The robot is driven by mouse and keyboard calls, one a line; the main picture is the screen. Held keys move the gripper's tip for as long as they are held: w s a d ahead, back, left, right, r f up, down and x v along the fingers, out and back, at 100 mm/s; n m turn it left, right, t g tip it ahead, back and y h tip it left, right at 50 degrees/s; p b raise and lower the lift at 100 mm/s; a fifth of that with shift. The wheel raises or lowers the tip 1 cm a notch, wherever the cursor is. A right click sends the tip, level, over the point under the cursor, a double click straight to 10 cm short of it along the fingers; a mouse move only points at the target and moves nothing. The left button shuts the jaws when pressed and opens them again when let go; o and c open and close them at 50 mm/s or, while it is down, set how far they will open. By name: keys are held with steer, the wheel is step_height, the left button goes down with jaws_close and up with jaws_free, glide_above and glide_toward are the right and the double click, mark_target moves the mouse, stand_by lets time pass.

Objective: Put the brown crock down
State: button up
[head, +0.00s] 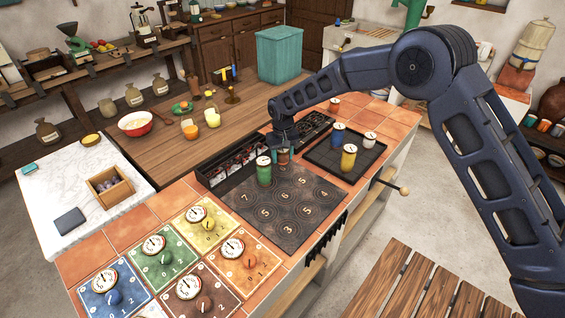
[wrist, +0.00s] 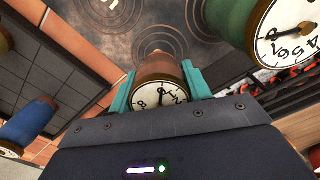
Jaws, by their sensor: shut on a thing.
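The brown crock (head: 283,158) is upright between the teal fingers of my gripper (head: 282,149), at the back edge of the dark plate with numbered rings (head: 300,228). In the wrist view the brown crock (wrist: 162,72) shows a white dial, with a finger of my gripper (wrist: 159,86) on either side. My gripper is shut on it. I cannot tell whether its base touches the plate. A green crock (head: 264,174) with a dial stands on the plate close by, just left of the brown one in the head view.
A black trough (head: 222,172) runs behind the plate. Coloured dial panels (head: 165,258) lie front left. The plate's front is clear.

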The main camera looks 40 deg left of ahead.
mark_target(282, 162)
steer(key=shift+f, duration=1.75)
steer(key=o, duration=1.1)
steer(key=shift+f, duration=0.15)
steer(key=shift+o, duration=0.2)
step_height(282, 162, up, 12)
steer(key=shift+r, duration=0.15)
